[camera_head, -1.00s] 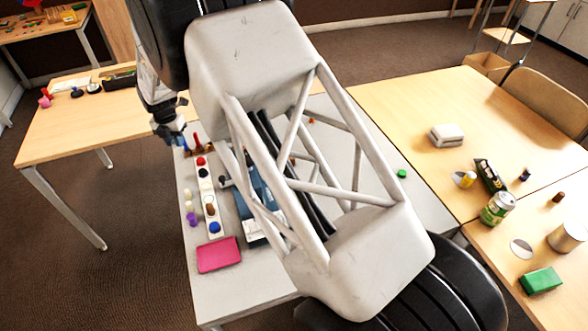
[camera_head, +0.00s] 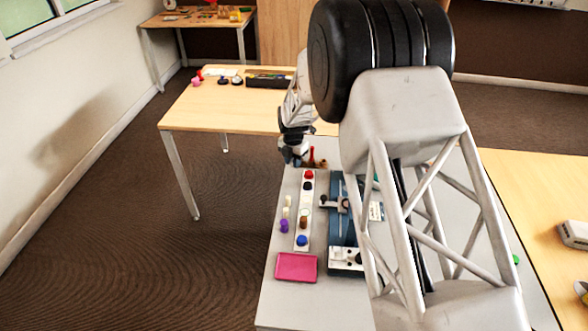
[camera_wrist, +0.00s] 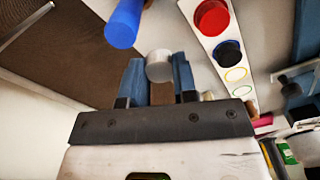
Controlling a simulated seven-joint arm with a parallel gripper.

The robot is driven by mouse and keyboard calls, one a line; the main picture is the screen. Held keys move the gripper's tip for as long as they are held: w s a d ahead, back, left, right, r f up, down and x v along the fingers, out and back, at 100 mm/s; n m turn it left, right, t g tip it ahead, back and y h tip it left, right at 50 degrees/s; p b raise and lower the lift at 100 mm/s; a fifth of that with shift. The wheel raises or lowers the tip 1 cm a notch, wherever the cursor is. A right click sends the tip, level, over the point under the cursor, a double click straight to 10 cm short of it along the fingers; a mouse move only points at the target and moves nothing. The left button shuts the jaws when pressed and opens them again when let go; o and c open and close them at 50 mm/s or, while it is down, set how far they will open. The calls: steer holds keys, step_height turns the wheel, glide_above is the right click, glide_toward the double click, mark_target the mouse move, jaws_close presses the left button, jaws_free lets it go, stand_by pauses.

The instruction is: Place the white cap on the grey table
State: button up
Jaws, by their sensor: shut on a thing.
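The white cap (camera_wrist: 159,66) is between my gripper's two blue fingers in the wrist view. My gripper (camera_wrist: 159,80) is shut on it. In the head view my gripper (camera_head: 291,156) is at the far left corner of the grey table (camera_head: 285,300), and the cap cannot be made out there. The grey table also shows in the wrist view (camera_wrist: 185,40). I cannot tell how high the cap is above the table.
A white strip (camera_head: 304,215) holds red, black, brown and blue caps. Small cream pieces and a purple piece (camera_head: 284,226) stand left of it. A pink tray (camera_head: 296,267) and a blue device (camera_head: 341,225) are close by. A blue cylinder (camera_wrist: 124,24) is near my fingers.

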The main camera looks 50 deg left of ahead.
mark_target(293, 174)
steer(key=shift+f, duration=0.2)
steer(key=shift+f, duration=1.75)
steer(key=shift+f, duration=0.15)
steer(key=o, duration=0.9)
step_height(293, 174, up, 12)
steer(key=shift+r, duration=0.15)
